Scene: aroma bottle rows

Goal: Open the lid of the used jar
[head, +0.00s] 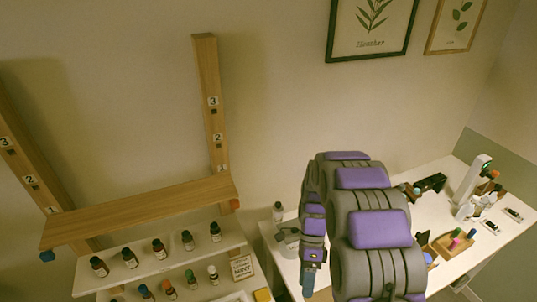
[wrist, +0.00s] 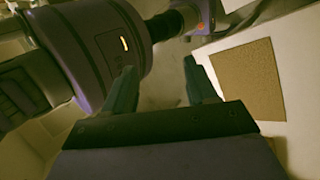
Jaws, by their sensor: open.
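My gripper (wrist: 160,82) is open and empty in the wrist view, its two dark fingers spread apart with nothing between them. In the head view my purple and grey arm stands folded in front of the right-hand table and hides part of it. A small clear bottle (head: 278,211) and a greyish glass-like container (head: 286,236) stand at that table's left end, just left of my arm. Both are too small to tell whether either is the used jar or has a lid.
The white right-hand table (head: 440,178) carries a wooden tray (head: 454,247) with coloured items and a white stand (head: 471,188). At left, a wooden shelf (head: 140,208) hangs above rows of dark bottles (head: 158,246). A small sign (head: 242,268) stands near them. A brown square mat (wrist: 247,75) shows at right.

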